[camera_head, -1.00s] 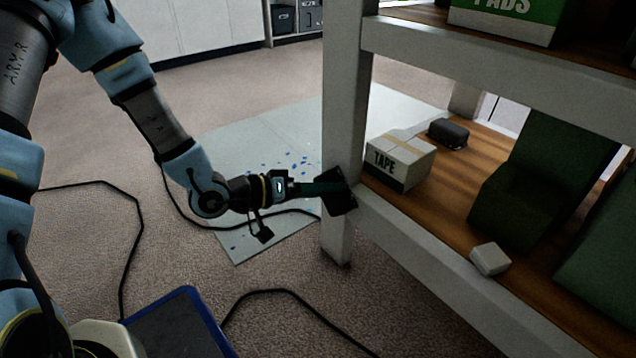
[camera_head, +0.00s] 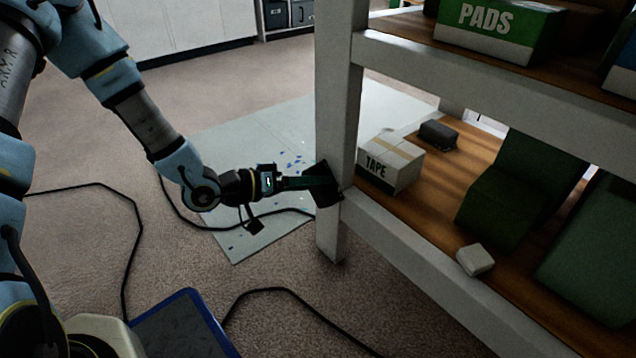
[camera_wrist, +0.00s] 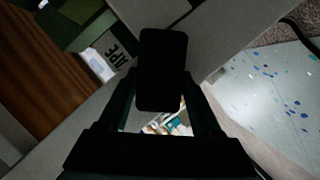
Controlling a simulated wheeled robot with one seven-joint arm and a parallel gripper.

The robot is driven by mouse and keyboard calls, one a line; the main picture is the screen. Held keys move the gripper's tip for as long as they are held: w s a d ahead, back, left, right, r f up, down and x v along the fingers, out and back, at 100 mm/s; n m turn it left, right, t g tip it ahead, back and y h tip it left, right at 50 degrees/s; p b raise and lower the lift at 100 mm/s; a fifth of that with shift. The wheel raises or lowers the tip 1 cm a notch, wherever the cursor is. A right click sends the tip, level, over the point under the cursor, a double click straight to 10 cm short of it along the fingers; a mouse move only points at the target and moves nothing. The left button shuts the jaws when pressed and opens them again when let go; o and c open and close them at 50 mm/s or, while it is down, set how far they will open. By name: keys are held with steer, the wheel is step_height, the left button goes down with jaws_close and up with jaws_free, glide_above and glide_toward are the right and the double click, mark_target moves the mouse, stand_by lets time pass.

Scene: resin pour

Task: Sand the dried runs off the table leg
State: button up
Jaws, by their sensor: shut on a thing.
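The pale grey table leg (camera_head: 338,120) stands upright at the middle of the head view. My gripper (camera_head: 308,183) reaches in from the left and is shut on a dark block (camera_head: 325,188), probably the sanding block. The block lies at the leg near the lower rail, tilted, and appears to touch it. In the wrist view the block (camera_wrist: 162,70) sits between my fingers and hides what is behind it. I cannot make out any dried runs; the block covers part of the leg.
The lower shelf (camera_head: 425,195) holds a TAPE box (camera_head: 392,162), a black item (camera_head: 438,133), a small white block (camera_head: 475,260) and green boxes. A PADS box (camera_head: 490,25) sits above. A blue-specked sheet (camera_head: 265,240) lies on the carpet. Black cables (camera_head: 125,230) cross the floor.

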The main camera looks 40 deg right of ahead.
steer(key=shift+w+p, duration=0.95)
steer(key=shift+w, duration=1.3)
steer(key=shift+s+d+r+p, duration=0.1)
steer(key=shift+s+r+p, duration=0.15)
steer(key=shift+s+p, duration=0.3)
steer(key=shift+s+a+r+p, duration=0.1)
steer(key=shift+s+r+p, duration=0.25)
steer(key=shift+s, duration=0.4)
steer(key=shift+s+d+r+p, duration=0.1)
steer(key=shift+s+r+p, duration=0.1)
steer(key=shift+s+p, duration=0.35)
steer(key=shift+s+a+p, duration=0.2)
steer(key=shift+s+p, duration=0.1)
steer(key=shift+s, duration=1.55)
steer(key=a+p, duration=0.1)
steer(key=a, duration=0.5)
steer(key=shift+w, duration=0.2)
steer(key=shift+a, duration=1.55)
